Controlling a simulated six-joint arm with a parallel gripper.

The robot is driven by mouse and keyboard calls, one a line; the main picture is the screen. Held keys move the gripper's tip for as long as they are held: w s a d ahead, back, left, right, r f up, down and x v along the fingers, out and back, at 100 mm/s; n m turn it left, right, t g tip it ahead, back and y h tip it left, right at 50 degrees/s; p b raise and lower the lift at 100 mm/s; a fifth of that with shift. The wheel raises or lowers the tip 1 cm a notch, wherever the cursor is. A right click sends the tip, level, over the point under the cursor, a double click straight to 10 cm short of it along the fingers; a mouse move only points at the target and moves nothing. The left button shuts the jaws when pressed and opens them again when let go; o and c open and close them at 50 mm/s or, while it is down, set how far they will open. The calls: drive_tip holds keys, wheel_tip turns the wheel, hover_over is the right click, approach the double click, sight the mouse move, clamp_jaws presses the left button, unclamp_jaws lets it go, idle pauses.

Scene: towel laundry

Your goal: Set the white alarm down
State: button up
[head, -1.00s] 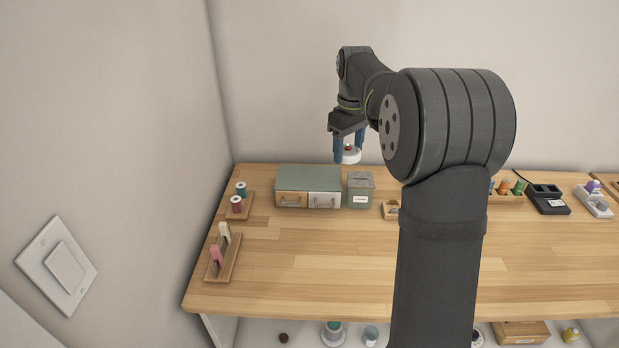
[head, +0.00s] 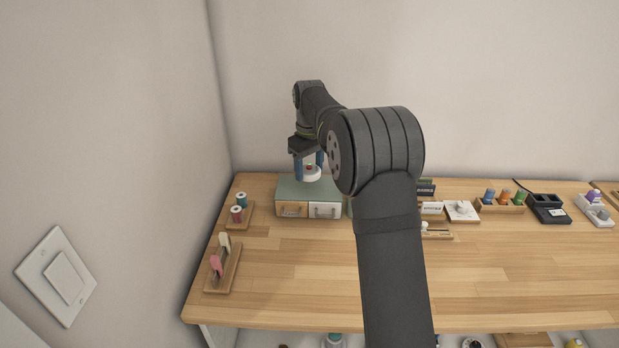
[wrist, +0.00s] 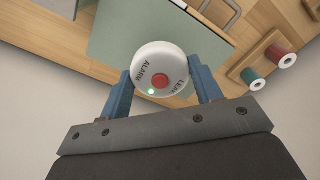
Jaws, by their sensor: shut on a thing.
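The white alarm (wrist: 152,62) is a round white disc with a red centre button, a small green light and lettering that reads ALARM and LEAK. My gripper (wrist: 160,85) is shut on it, with one blue finger on each side. In the head view my gripper (head: 309,172) holds the alarm (head: 312,174) above or at the green top of a small drawer box (head: 292,190). I cannot tell whether the alarm touches the top. The box top also shows beyond the alarm in the wrist view (wrist: 115,28).
Thread spools on a wooden stand (head: 238,212) are left of the box. A wooden holder (head: 222,268) with pink and white pieces stands nearer the front left. My arm hides part of the right side. The middle of the wooden table (head: 300,270) is clear.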

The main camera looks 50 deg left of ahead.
sight(309, 178)
drive_tip(key=shift+f, duration=1.8)
drive_tip(key=shift+f, duration=0.1)
drive_tip(key=o, duration=1)
wheel_tip(309, 178, up, 12)
drive_tip(key=shift+r, duration=0.15)
drive_tip(key=shift+f, duration=4.25)
